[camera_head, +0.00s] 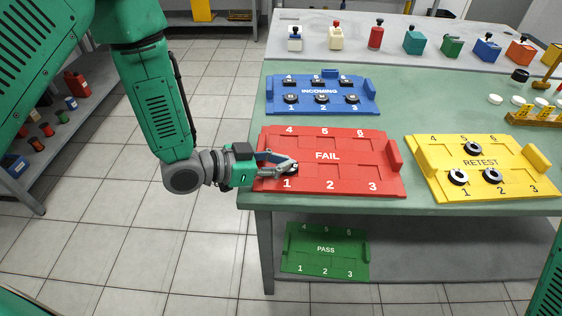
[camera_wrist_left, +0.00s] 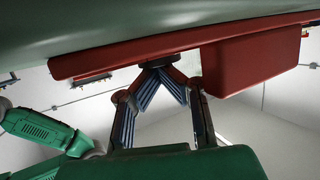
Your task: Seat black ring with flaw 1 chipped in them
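The red FAIL tray (camera_head: 328,183) lies at the left front corner of the green table. My left gripper (camera_head: 289,165) reaches in from the left, low over its compartment 1. Its fingertips close around a small black ring (camera_head: 292,170) at that compartment, which they partly hide. I cannot tell whether the ring touches the tray floor. In the left wrist view, the fingers (camera_wrist_left: 160,68) converge on a dark piece against the red tray (camera_wrist_left: 120,58). The chip is too small to see. My right gripper is out of view.
The blue INCOMING tray (camera_head: 320,107) behind holds several black rings. The yellow RETEST tray (camera_head: 515,168) at right holds black rings in 1, 2 and 5. The green PASS tray (camera_head: 326,262) lies on the lower shelf. Coloured, knobbed blocks line the back. The FAIL tray has a raised block (camera_head: 394,152) at right.

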